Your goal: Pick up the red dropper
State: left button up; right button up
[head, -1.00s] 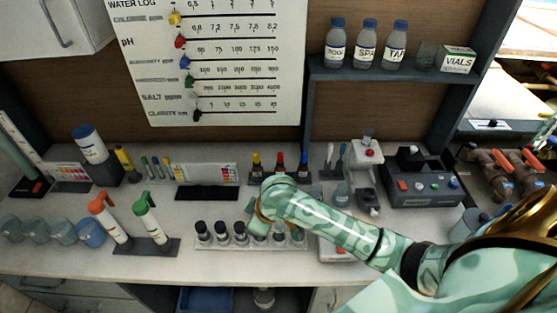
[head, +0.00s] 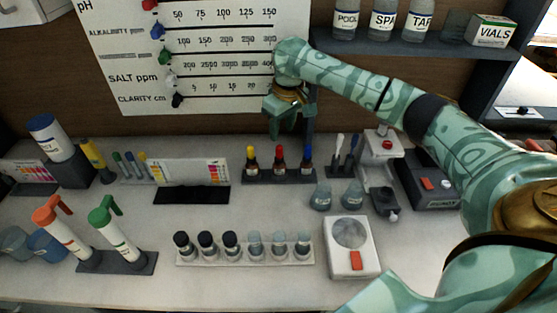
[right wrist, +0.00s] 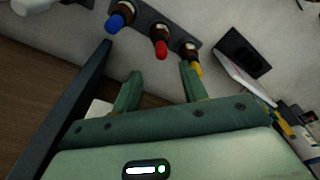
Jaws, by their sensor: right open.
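The red dropper (head: 280,160) is a dark bottle with a red top. It stands upright in the middle of a dark rack (head: 265,178), between a yellow-topped dropper (head: 251,160) and a blue-topped dropper (head: 306,160). My right gripper (head: 290,128) is open and empty, above and behind the rack. In the right wrist view the red dropper (right wrist: 161,47) shows ahead of and between the two spread fingers (right wrist: 160,82), apart from them. The blue top (right wrist: 115,22) is to its left, the yellow top (right wrist: 195,68) close by the right finger. My left gripper is not in view.
A shelf with bottles (head: 383,20) stands behind my right arm. Flasks (head: 321,197) and a stirring rod stand (head: 345,160) are right of the rack. A vial row (head: 245,250) and a scale (head: 351,247) lie in front. Bare counter separates rack and vials.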

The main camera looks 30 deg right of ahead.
aim_at(279, 158)
jog(key=f+b, duration=0.1)
jog(key=f, duration=0.2)
jog(key=shift+w+f, duration=0.2)
jog(key=f+b, duration=0.1)
jog(key=f, duration=0.1)
jog(key=f+b, duration=0.1)
jog(key=f, duration=0.2)
jog(key=shift+w+a+f+b, duration=0.15)
jog(key=shift+w+a+b, duration=0.05)
jog(key=shift+b, duration=0.2)
jog(key=c, duration=0.7)
